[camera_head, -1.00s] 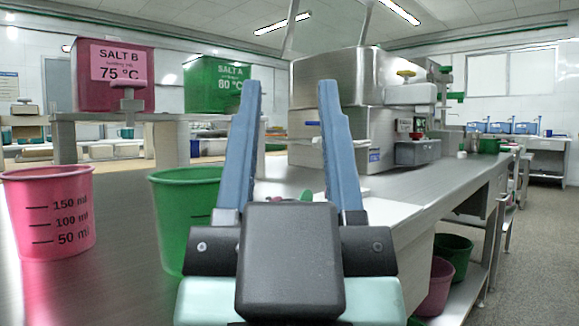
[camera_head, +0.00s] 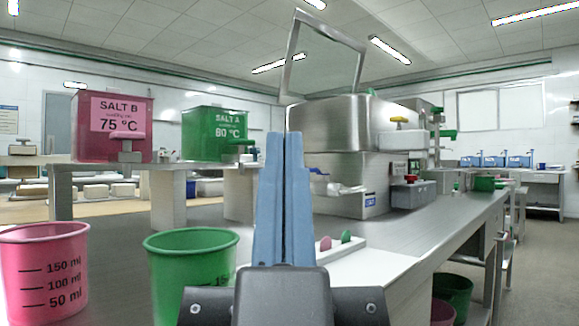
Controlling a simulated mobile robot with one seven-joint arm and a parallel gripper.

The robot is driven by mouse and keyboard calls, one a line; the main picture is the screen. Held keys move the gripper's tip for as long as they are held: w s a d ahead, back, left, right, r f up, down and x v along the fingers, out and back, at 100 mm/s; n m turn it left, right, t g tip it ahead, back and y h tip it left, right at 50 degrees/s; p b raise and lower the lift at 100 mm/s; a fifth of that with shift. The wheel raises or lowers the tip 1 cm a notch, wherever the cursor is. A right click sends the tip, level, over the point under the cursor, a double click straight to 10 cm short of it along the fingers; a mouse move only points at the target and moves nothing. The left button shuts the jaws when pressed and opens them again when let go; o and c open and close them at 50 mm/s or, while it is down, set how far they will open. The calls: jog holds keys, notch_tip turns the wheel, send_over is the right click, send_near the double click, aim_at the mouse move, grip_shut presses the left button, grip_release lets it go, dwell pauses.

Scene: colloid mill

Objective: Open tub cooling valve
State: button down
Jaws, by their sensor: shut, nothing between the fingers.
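The steel machine (camera_head: 327,122) stands on the bench right of centre, with an upright transparent panel in a metal frame (camera_head: 325,58) on top. On its right side is a white fitting with a small yellow handle (camera_head: 400,119). Further right is a green handle (camera_head: 448,133) on a metal upright. I cannot tell which of these is the tub cooling valve. My gripper (camera_head: 285,136) is shut and empty, pointing forward in front of the machine's left part. It looks apart from all these handles and hides some of the machine and bench.
A pink cup (camera_head: 45,280) and a green cup (camera_head: 180,262) stand close on the left. The pink SALT B tank (camera_head: 88,145) and green SALT A tank (camera_head: 195,145) sit on a raised shelf. A grey box with a red knob (camera_head: 412,193) sits beside the machine. Floor is open at right.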

notch_tip(320, 180, up, 22)
jog(key=p, duration=2)
jog(key=shift+p, duration=0.35)
jog(key=shift+f, duration=0.15)
jog(key=shift+w+d, duration=0.1)
